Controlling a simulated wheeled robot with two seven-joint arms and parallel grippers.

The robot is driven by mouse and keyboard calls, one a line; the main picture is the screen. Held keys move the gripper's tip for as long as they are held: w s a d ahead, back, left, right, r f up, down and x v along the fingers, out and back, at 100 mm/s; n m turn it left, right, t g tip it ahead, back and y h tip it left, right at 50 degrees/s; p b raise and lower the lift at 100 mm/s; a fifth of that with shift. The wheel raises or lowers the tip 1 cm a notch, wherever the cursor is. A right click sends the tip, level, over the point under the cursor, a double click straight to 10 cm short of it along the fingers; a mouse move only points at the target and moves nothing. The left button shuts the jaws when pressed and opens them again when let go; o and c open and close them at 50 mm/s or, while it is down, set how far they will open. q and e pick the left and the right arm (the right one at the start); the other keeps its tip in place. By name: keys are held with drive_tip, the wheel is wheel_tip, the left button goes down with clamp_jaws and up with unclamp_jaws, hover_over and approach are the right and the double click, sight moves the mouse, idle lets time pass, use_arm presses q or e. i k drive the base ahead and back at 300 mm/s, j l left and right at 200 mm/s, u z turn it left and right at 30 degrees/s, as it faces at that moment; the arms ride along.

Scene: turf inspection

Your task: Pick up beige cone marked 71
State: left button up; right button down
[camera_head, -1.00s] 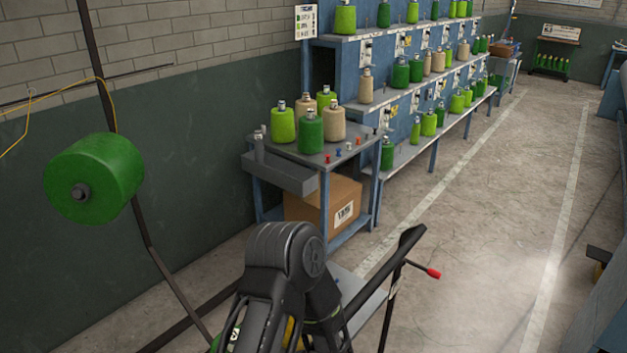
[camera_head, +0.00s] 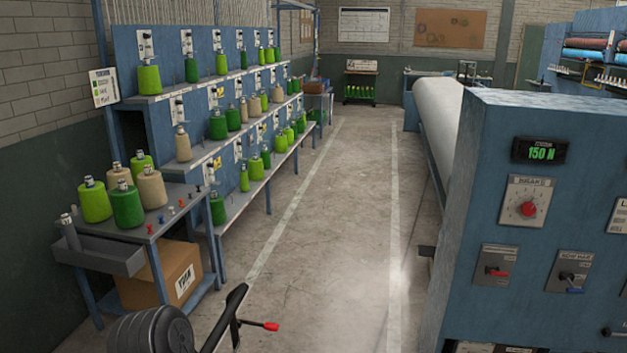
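Several beige cones show, but I cannot read the number 71 on any of them. Two stand upright among green cones on the small grey table at the left: a front beige cone (camera_head: 151,188) and a rear beige cone (camera_head: 118,174). Another beige cone (camera_head: 183,145) stands at the near end of the rack's middle shelf. Smaller beige cones, such as one beige cone (camera_head: 254,105), stand farther along that shelf between green ones.
The blue rack (camera_head: 131,47) runs along the left wall. The table (camera_head: 106,229) has a cardboard box (camera_head: 172,279) under it. A blue machine (camera_head: 470,215) fills the right. The aisle floor (camera_head: 335,215) between is clear.

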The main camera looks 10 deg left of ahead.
sight(152, 193)
drive_tip(key=i+l, duration=0.25)
drive_tip(key=i, duration=0.2)
drive_tip(key=i+l+u, duration=0.1)
drive_tip(key=i+l, duration=0.2)
drive_tip(key=i, duration=0.15)
drive_tip(key=i+l, duration=0.3)
drive_tip(key=i, duration=0.15)
drive_tip(key=i+j+u, duration=0.2)
drive_tip(key=i+u, duration=0.15)
drive_tip(key=i, duration=0.6)
drive_tip(key=i+u, duration=0.4)
drive_tip(key=i, duration=0.5)
drive_tip(key=i+j+z, duration=0.1)
drive_tip(key=i+j, duration=0.2)
drive_tip(key=i, duration=0.25)
drive_tip(key=i+j+z, duration=0.1)
drive_tip(key=i+j, duration=0.25)
drive_tip(key=i, duration=0.25)
drive_tip(key=j, duration=0.4)
drive_tip(key=i+j+u, duration=0.1)
drive_tip(key=j, duration=0.25)
drive_tip(key=i+j, duration=0.1)
drive_tip(key=j, duration=0.3)
drive_tip(key=i+j+u, duration=0.1)
drive_tip(key=j, duration=0.3)
